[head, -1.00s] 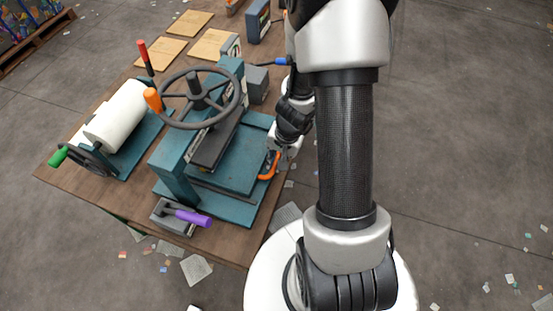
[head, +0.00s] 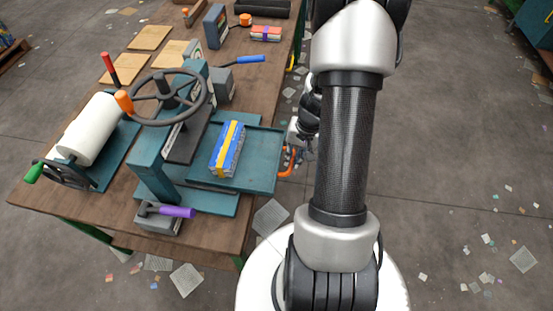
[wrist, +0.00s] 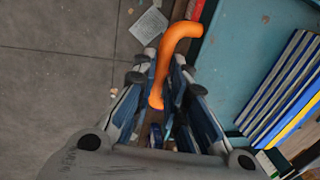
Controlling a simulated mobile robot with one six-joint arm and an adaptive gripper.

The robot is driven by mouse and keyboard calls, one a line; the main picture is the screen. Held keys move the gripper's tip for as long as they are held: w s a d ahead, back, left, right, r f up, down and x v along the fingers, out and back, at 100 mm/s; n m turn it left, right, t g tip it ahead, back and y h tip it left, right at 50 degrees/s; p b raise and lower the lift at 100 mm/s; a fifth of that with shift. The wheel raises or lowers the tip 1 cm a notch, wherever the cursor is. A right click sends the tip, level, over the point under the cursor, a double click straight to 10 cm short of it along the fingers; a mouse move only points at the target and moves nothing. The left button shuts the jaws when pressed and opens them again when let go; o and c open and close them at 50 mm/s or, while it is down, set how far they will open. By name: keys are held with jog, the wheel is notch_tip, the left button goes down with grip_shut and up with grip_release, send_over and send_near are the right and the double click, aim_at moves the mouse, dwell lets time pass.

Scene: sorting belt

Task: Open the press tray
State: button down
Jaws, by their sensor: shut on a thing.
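The teal press tray (head: 262,165) is slid out to the right from the press (head: 160,170) in the head view. A blue, white and yellow striped block (head: 227,148) lies on it, and the block also shows at the right of the wrist view (wrist: 290,95). The tray's orange handle (head: 288,163) is on its outer right edge. In the wrist view my gripper (wrist: 165,85) is shut on the orange handle (wrist: 172,62), one finger on each side of it. The arm partly hides the gripper in the head view.
A purple-handled lever (head: 175,211) is at the table's front, and a white roll (head: 90,128) at the left. Bare floor with scattered paper lies right of the table (head: 240,235).

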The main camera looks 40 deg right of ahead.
jog(key=shift+s+d, duration=0.7)
jog(key=shift+s, duration=0.25)
jog(key=c, duration=1.6)
grip_release()
notch_tip(320, 180, up, 12)
jog(key=s+d, duration=0.1)
jog(key=shift+s+d, duration=0.25)
jog(key=shift+s, duration=0.15)
jog(key=shift+f, duration=0.15)
